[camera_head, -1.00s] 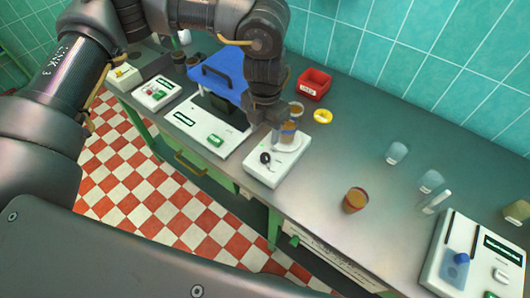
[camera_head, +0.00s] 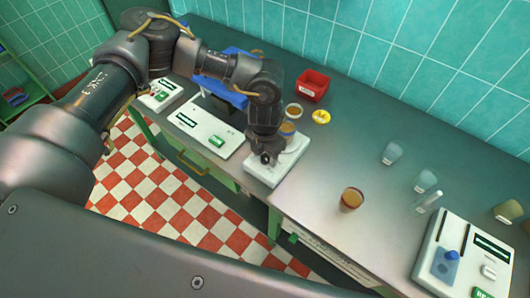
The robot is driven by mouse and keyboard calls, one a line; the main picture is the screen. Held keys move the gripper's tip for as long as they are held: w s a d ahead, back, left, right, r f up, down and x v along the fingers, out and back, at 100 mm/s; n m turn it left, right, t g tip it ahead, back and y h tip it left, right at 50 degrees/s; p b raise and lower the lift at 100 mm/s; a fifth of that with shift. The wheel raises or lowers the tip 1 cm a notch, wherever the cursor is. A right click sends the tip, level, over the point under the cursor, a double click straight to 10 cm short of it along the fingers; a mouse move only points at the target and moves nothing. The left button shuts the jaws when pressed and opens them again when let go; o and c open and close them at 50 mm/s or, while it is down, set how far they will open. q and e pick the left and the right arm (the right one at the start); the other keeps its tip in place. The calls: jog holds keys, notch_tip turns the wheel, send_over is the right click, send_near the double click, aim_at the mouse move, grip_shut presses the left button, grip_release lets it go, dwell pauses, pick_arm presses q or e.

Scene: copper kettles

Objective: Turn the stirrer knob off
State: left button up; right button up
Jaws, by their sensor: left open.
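The stirrer (camera_head: 262,174) is a low white box near the front edge of the bench, mid-picture. A brown-filled beaker (camera_head: 288,128) stands on its back part, partly behind my gripper. My left gripper (camera_head: 265,152) points down over the stirrer's front part, where its black knob is. The jaws are open, but the dark fingertips and dark knob run together, so I cannot tell whether they touch or how the knob is turned. My right gripper is not in view.
A red bin (camera_head: 313,86), a yellow ring (camera_head: 321,117) and a small brown-filled cup (camera_head: 294,111) are behind the stirrer. A white panel device (camera_head: 205,127) stands left of it. A brown cup (camera_head: 351,200) and glassware stand right, with clear bench between.

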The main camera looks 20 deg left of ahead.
pick_arm(q)
jog(key=c, duration=1)
